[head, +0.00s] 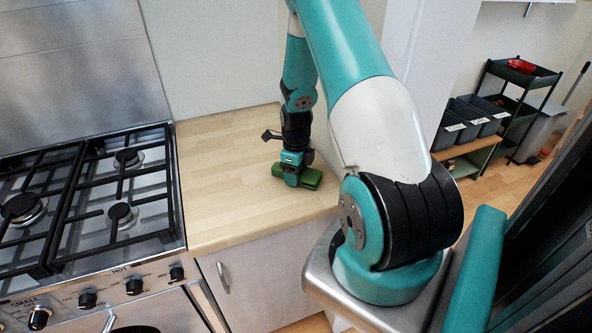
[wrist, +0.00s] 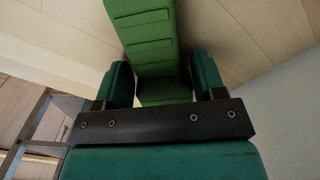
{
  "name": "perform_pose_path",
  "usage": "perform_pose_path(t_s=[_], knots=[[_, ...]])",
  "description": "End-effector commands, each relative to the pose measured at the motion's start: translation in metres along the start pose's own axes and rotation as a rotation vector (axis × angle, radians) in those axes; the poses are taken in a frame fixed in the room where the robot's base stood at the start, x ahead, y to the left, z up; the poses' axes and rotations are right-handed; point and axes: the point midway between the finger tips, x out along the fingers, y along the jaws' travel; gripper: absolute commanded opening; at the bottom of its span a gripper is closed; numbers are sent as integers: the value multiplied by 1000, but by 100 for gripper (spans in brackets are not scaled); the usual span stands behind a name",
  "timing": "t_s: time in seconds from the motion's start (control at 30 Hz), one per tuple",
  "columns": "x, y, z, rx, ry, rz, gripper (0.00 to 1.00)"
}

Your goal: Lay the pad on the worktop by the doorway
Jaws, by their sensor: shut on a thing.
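The green pad (head: 311,178) is at the right end of the wooden worktop (head: 230,190), near the white wall edge by the doorway. My gripper (head: 291,176) is shut on the pad, its fingers on either side. In the wrist view the ribbed green pad (wrist: 143,45) runs up between the two fingers of my gripper (wrist: 164,85). The pad is low at the worktop surface; I cannot tell whether it touches. Part of the pad is hidden by my gripper.
A range cooker (head: 95,200) with black pan grates stands left of the worktop. Through the doorway are grey bins (head: 470,118) on a low shelf and a black rack (head: 515,100) with a red bowl (head: 521,66). The worktop left of my gripper is clear.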

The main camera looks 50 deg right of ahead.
Motion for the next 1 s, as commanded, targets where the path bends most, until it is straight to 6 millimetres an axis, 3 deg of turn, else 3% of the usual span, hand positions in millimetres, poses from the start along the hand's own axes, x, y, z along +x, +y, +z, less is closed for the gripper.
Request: perform_pose_path(t_s=[0.23, 0.27, 0.37, 0.77, 1.0], knots=[[4, 0, 0, 0, 0, 0, 38], [4, 0, 0, 0, 0, 0, 66], [2, 0, 0, 0, 0, 0, 89], [-6, -1, 1, 0, -3, -3, 89], [-50, -1, 1, 0, -5, -6, 89]])
